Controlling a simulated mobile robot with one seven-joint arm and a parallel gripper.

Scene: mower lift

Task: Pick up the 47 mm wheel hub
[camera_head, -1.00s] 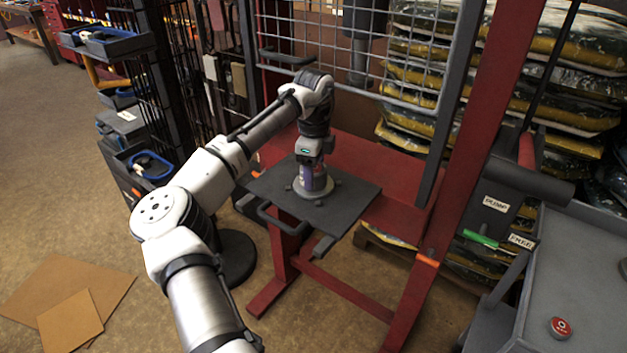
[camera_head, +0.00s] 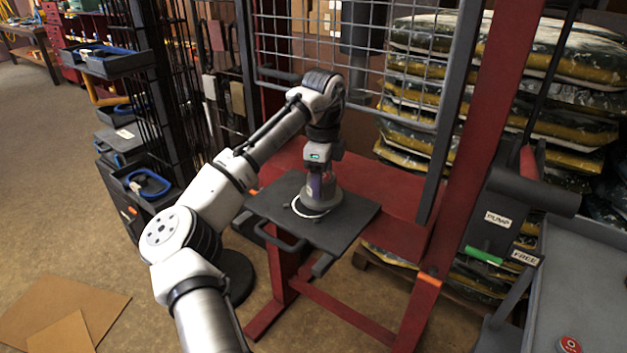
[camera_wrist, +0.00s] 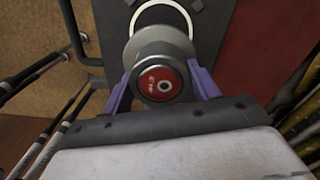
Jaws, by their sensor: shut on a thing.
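The wheel hub (camera_head: 317,201) is a grey flanged piece over the dark plate of the press. In the wrist view the hub (camera_wrist: 145,50) shows a round red label on its end; its lettering is too small to read surely. My gripper (camera_head: 321,184) points down over the hub, and its purple fingers, also in the wrist view (camera_wrist: 160,84), are closed on both sides of the hub's neck. The hub looks raised a little above the plate. A white ring (camera_head: 297,210) on the plate (camera_head: 357,212) shows partly beside it.
The plate has a handle (camera_head: 279,241) at its front edge. A red frame post (camera_head: 453,165) and a wire mesh guard (camera_head: 372,50) stand close to the arm. A grey cart (camera_head: 575,275) is at the right. Stacked bags fill the back.

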